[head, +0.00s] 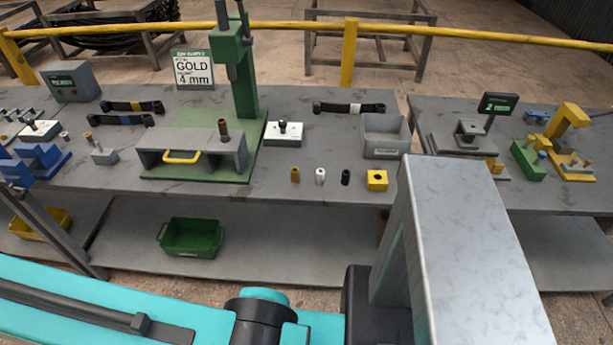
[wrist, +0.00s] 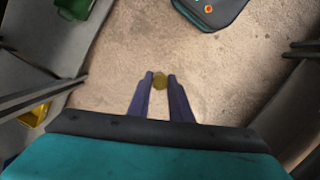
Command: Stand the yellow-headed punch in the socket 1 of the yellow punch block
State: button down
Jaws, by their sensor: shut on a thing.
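My gripper (wrist: 160,82) is shut on a small round yellow thing (wrist: 160,79), seen end-on between its fingertips. It looks like the head of the yellow-headed punch; its shaft is hidden. Bare floor lies beyond it in the wrist view. My gripper does not show in the head view. A yellow block (head: 377,180) with a dark hole on top stands at the front right of the middle bench. A yellow fixture (head: 571,165) stands on the right bench beside a green block (head: 527,160). I cannot tell which is the punch block, and no socket number is readable.
A brass-coloured (head: 295,175), a white (head: 320,176) and a black cylinder (head: 346,177) stand beside the yellow block. A grey bin (head: 385,150) is behind them. A green press (head: 246,90) stands mid-bench. A gap separates the middle and right benches. A green bin (head: 190,237) sits below.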

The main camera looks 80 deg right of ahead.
jog(key=s+d+m+b, duration=0.1)
jog(key=s+d, duration=0.5)
jog(key=d, duration=0.5)
jog(key=s+d+r+m+b, duration=0.1)
jog(key=s+d, duration=0.5)
jog(key=d, duration=0.5)
jog(key=s+d+m+b, duration=0.1)
jog(key=s+d, duration=0.5)
jog(key=d, duration=0.6)
jog(key=s+d+m+b, duration=0.1)
jog(key=s+d+m, duration=0.1)
jog(key=s+d, duration=0.75)
jog(key=s+d+m+y+b, duration=0.1)
jog(key=s+d, duration=0.1)
jog(key=s, duration=1)
jog(key=s+d+m+b, duration=0.1)
jog(key=s+d+b, duration=0.15)
jog(key=s, duration=1.05)
jog(key=s+a+m, duration=0.1)
jog(key=s+a, duration=0.1)
jog(key=s, duration=1)
jog(key=s+a+m+b, duration=0.1)
jog(key=s+a, duration=0.2)
jog(key=s, duration=0.9)
jog(key=shift+f+m+y, duration=0.15)
jog(key=shift+m+y, duration=0.25)
jog(key=shift+d, duration=0.1)
